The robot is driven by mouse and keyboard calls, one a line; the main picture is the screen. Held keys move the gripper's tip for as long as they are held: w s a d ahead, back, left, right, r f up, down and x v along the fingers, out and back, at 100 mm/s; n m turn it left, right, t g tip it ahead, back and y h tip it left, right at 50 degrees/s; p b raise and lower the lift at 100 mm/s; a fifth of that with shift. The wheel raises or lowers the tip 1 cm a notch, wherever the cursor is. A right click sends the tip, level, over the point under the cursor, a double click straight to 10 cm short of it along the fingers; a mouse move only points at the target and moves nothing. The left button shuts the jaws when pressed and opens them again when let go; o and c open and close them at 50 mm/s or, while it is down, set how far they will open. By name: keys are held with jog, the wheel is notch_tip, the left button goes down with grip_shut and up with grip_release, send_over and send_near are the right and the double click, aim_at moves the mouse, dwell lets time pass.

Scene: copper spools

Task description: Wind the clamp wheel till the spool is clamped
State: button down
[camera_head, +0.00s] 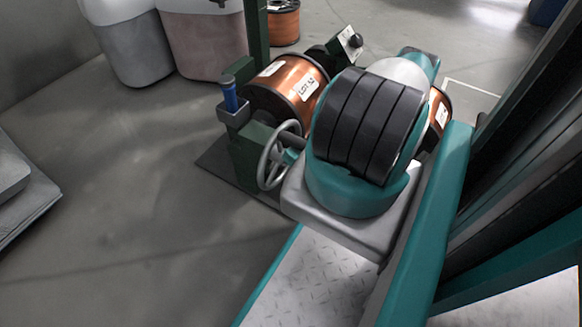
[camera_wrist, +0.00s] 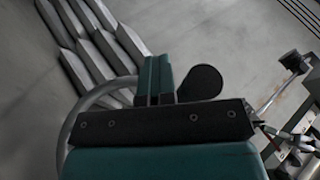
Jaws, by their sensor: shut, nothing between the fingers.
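The clamp wheel (camera_head: 268,168) is a grey handwheel on the front of a dark green stand. A copper spool (camera_head: 285,84) with dark flanges and white labels sits in the stand just behind it. My gripper (camera_head: 291,157) is mostly hidden behind my arm; a little teal shows at the wheel's right side. In the wrist view my gripper (camera_wrist: 154,72) has its teal fingers together, with nothing between them. The wheel's grey rim (camera_wrist: 70,127) curves past their left side. A dark round knob (camera_wrist: 203,82) stands just right of them; contact is unclear.
A blue-handled tool (camera_head: 231,96) stands upright on the stand's left. Another copper spool (camera_head: 438,112) shows behind my arm, and one (camera_head: 284,23) stands at the back. Bins (camera_head: 130,45) stand back left. Grey bars (camera_wrist: 92,68) lie beyond the wheel.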

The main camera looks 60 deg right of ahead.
jog(key=shift+d+t+b, duration=0.2)
jog(key=shift+t+b, duration=0.1)
jog(key=shift+b, duration=0.15)
jog(key=shift+m, duration=0.3)
jog(key=shift+r, duration=0.1)
